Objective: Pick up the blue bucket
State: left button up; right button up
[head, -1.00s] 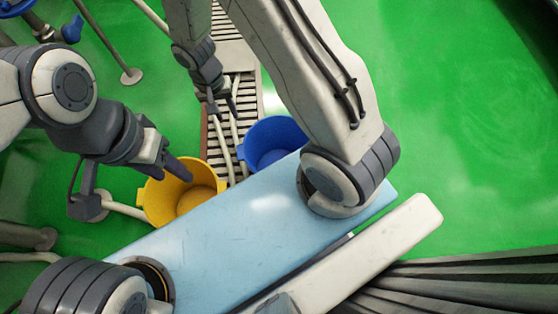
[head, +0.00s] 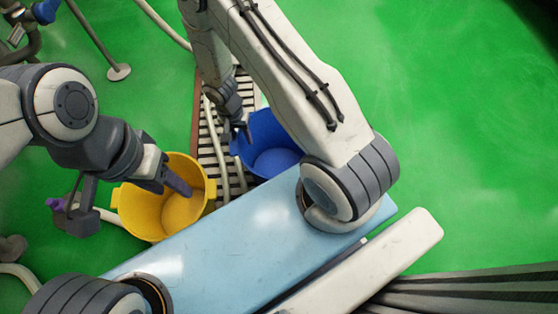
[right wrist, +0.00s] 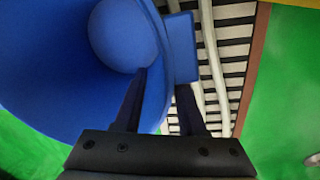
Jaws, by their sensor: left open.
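The blue bucket (head: 275,160) stands on the floor by the drain grating, partly hidden behind my right arm and my light blue body panel. My right gripper (head: 240,132) is at its left rim. In the right wrist view the blue bucket (right wrist: 60,60) fills the upper left. The right gripper's fingers (right wrist: 162,85) are apart, one over the inside of the bucket, the other outside the wall beside a side tab. My left gripper (head: 178,182) is open and empty over the yellow bucket (head: 185,208).
The slatted drain grating (head: 213,150) with pale hoses runs between the two buckets. A pipe stand with a round foot (head: 118,72) is at the upper left, with a blue-handled valve (head: 45,12) beyond. Green floor to the right is clear.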

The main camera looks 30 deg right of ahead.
aim_at(246, 145)
jog(key=f+b, duration=0.1)
jog(key=f, duration=0.1)
jog(key=f+b, duration=0.2)
jog(key=f, duration=0.1)
jog(key=shift+s+d+f, duration=0.2)
grip_shut()
jog(key=shift+r, duration=0.1)
dwell(1.0)
